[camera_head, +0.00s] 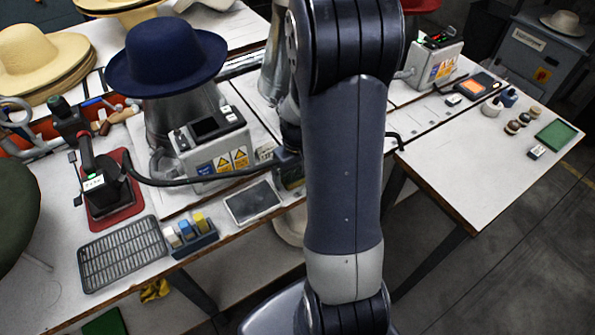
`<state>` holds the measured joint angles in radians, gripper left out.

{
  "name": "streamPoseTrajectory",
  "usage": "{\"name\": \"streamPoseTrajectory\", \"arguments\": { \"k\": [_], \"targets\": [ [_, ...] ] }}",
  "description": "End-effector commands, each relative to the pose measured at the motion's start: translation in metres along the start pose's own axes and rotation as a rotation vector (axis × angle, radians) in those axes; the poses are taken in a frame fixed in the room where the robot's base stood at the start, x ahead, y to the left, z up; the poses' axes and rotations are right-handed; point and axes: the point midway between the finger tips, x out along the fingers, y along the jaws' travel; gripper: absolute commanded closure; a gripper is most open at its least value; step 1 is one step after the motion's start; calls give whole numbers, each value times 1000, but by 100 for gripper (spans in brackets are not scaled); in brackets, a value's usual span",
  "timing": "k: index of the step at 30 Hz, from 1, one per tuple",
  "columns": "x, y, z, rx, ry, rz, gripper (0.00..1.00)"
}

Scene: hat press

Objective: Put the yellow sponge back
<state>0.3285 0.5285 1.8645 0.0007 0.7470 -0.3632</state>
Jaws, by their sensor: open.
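A small yellow sponge (200,221) stands upright in a dark blue-grey caddy (197,243) near the front edge of the left table. A blue block and a pale block stand beside it in the same caddy. My arm fills the middle of the picture, and its lower links run behind the upper one.
A wire rack (122,254) lies left of the caddy, and a flat grey tablet (252,201) lies right of it. A steamer iron (98,182) rests on a red mat. A navy hat (166,57) sits on a metal form. A crumpled yellow item (155,291) lies below the table.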

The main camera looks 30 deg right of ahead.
Motion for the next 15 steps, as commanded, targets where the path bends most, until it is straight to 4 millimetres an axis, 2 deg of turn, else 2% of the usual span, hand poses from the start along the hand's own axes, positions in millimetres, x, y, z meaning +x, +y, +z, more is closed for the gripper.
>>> {"name": "streamPoseTrajectory", "arguments": {
  "k": [8,11,15],
  "targets": [
    [-9,0,-1,0,3,1,2],
    [-25,0,-1,0,5,2,2],
    [-56,1,-2,0,7,3,2]
  ]
}}
